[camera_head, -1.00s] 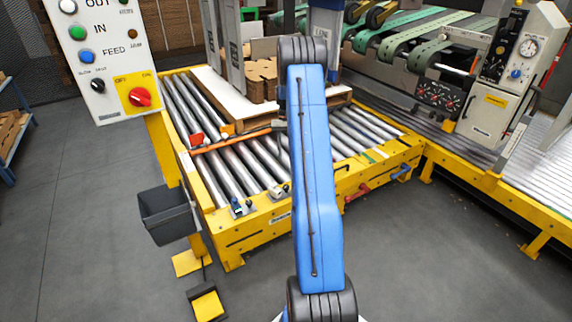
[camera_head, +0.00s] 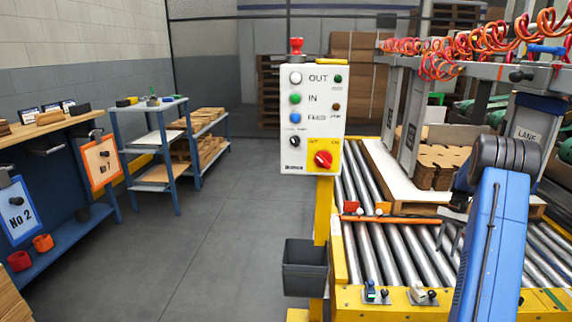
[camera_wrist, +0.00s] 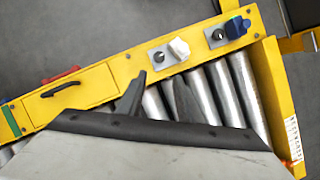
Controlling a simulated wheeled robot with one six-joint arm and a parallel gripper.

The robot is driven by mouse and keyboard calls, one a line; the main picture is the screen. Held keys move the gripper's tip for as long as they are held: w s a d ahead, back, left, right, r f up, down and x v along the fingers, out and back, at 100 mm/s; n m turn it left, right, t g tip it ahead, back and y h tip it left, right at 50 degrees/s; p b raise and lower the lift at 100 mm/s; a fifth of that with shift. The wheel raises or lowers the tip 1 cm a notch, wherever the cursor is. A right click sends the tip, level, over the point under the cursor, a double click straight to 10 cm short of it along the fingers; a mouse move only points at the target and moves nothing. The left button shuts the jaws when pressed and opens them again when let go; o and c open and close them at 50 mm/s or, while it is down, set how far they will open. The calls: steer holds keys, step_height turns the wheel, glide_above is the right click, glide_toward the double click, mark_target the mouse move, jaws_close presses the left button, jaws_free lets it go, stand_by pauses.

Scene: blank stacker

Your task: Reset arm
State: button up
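My blue arm (camera_head: 492,245) stands at the right of the head view. My gripper (camera_head: 449,240) hangs beside its elbow over the roller conveyor (camera_head: 385,255), partly hidden by the arm. In the wrist view its two dark fingers (camera_wrist: 160,88) stand apart, with bare rollers (camera_wrist: 228,92) showing between and beside them. The gripper is open and empty. The yellow conveyor frame (camera_wrist: 105,82) with small switches runs across the wrist view.
A control panel (camera_head: 311,115) with coloured buttons stands left of the conveyor, above a grey bin (camera_head: 305,268). A pallet with stacked blanks (camera_head: 436,165) sits on the rollers. Blue shelves (camera_head: 158,150) and a workbench (camera_head: 65,235) stand left. The grey floor (camera_head: 215,235) between is clear.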

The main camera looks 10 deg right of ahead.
steer(key=s+a+r+n+t+h, duration=0.1)
steer(key=s+a+r+n+h, duration=0.1)
steer(key=a+r, duration=1.2)
steer(key=s+a+r+n+t, duration=0.1)
steer(key=s+a+r, duration=0.35)
steer(key=a, duration=0.25)
steer(key=s+a+r+n+t, duration=0.1)
steer(key=s+a+r, duration=0.35)
steer(key=a, duration=0.35)
steer(key=s+a+r+n+t+h, duration=0.1)
steer(key=s+a+r+n+t, duration=0.15)
steer(key=s+a, duration=0.9)
steer(key=s+a+f+n+t, duration=0.1)
steer(key=s+a, duration=0.1)
steer(key=s, duration=0.4)
steer(key=s+a+f+n+t, duration=0.1)
steer(key=s+a+f, duration=0.1)
steer(key=s, duration=0.5)
steer(key=shift+a, duration=0.5)
steer(key=shift+o, duration=0.7)
steer(key=shift+t, duration=0.25)
